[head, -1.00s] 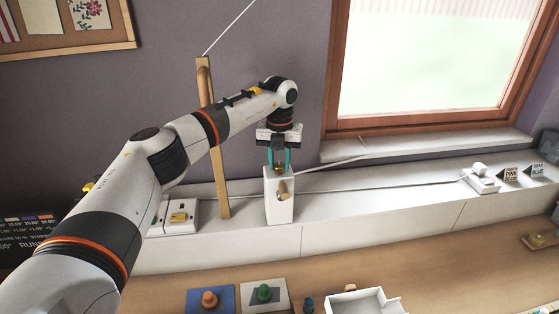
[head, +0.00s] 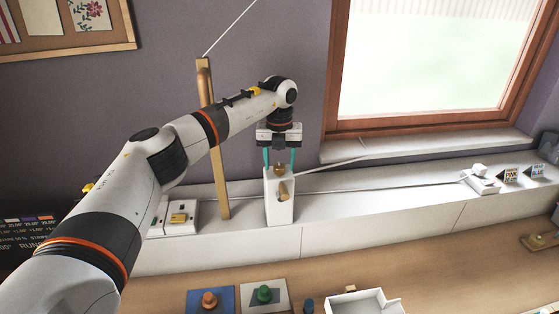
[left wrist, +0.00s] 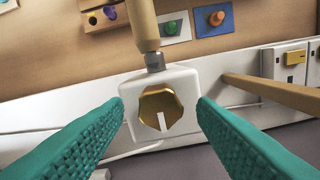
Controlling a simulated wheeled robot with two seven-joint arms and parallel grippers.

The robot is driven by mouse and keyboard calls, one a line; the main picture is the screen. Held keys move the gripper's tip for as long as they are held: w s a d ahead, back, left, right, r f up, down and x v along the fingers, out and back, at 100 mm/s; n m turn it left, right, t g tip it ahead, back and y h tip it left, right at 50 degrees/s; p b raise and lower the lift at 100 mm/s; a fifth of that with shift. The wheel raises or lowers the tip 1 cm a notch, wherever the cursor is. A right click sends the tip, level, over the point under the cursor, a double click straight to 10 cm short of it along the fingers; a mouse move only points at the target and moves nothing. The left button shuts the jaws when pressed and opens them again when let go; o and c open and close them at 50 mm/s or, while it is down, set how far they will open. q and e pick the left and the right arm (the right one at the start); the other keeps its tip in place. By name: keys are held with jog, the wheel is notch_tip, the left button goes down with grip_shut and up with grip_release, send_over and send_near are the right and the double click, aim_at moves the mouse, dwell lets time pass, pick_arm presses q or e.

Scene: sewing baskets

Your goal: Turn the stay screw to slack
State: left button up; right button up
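The stay screw is a brass knob (head: 280,170) on top of a white post (head: 280,208) on the white ledge. In the left wrist view the knob (left wrist: 160,108) is faceted, with a white mark running from its middle toward the lower edge of the picture. My left gripper (head: 280,162) points down over the post. Its teal fingers (left wrist: 160,112) are open, one on each side of the knob, with a clear gap to it. A wooden handle (left wrist: 144,25) with a metal collar sticks out from the post's front. My right gripper is not in view.
A wooden upright (head: 216,150) stands left of the post, near a white switch box (head: 181,218). A thin cord runs right along the ledge to a small white block (head: 481,181). Coloured pads with knobs (head: 210,300) and a white tray (head: 365,304) lie on the table in front.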

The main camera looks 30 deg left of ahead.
aim_at(280, 165)
pick_arm(q)
jog(key=shift+r, duration=0.25)
notch_tip(280, 165, up, 11)
jog(key=b, duration=0.3)
jog(key=shift+r, duration=0.2)
dwell(0.3)
